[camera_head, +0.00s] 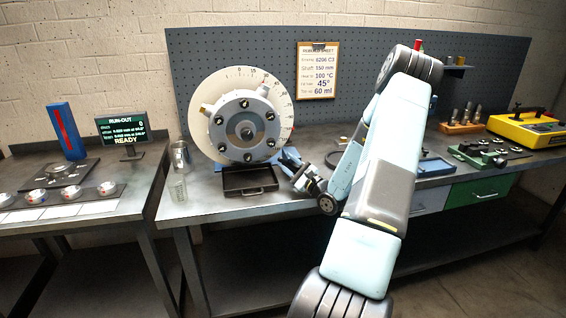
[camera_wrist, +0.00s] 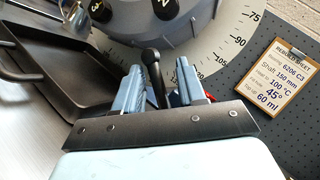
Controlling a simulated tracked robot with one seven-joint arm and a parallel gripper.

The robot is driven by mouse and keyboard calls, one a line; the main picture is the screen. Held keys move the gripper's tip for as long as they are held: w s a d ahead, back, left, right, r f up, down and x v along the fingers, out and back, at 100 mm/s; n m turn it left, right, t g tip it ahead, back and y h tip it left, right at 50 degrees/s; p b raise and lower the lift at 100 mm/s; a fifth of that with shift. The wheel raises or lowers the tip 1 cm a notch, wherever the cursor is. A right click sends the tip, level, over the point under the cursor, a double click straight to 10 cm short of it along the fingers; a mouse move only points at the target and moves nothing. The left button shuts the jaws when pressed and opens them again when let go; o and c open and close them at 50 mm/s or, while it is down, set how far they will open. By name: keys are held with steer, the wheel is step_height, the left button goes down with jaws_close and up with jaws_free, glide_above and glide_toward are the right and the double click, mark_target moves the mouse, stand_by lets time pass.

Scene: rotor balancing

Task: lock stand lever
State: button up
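The rotor (camera_head: 245,128), a grey hub with dark bolts, stands in front of a white graduated dial (camera_head: 222,90) on the bench. In the wrist view, the stand lever (camera_wrist: 152,62), a dark rod with a round black knob, stands between the two blue fingers of my gripper (camera_wrist: 158,88). Gaps show on both sides of the rod, so the fingers look open around it and apart from it. In the head view my gripper (camera_head: 290,160) is low at the dial's right side, and the lever cannot be made out there. The lever's base is hidden behind the gripper.
A dark tray (camera_head: 250,190) lies below the rotor, close to my gripper; it also shows in the wrist view (camera_wrist: 62,75). A metal can (camera_head: 180,156) and a glass (camera_head: 177,188) stand left. A clipboard sheet (camera_head: 317,72) hangs on the pegboard behind.

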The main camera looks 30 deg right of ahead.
steer(key=s+d, duration=0.1)
steer(key=s, duration=0.3)
steer(key=s+d, duration=0.1)
steer(key=s, duration=0.3)
steer(key=s+d, duration=0.1)
steer(key=s, duration=0.3)
steer(key=shift+s+d+f, duration=0.15)
steer(key=shift+s+d, duration=0.15)
steer(key=shift+w+a+r+y, duration=0.15)
steer(key=shift+a+r+y, duration=0.05)
steer(key=shift+a+y, duration=0.1)
steer(key=s+a+r+n+g+y, duration=0.2)
steer(key=a+r+n+g, duration=0.3)
steer(key=a, duration=0.4)
steer(key=s+a+r+n+g+y, duration=0.2)
steer(key=a+n+g, duration=0.45)
steer(key=a, duration=0.25)
steer(key=s+a+r+n+g+y, duration=0.2)
steer(key=a+r+n+g, duration=0.2)
steer(key=a+g, duration=0.4)
steer(key=s+a+r+n+t+h, duration=0.2)
steer(key=s+r+n+t+h, duration=0.2)
steer(key=s+r+n+h, duration=0.4)
steer(key=s+r+h, duration=0.3)
steer(key=s+h, duration=0.1)
steer(key=s, duration=0.1)
steer(key=shift+s+a+r+h, duration=0.2)
steer(key=shift+a+r+h, duration=0.1)
steer(key=shift+r, duration=0.1)
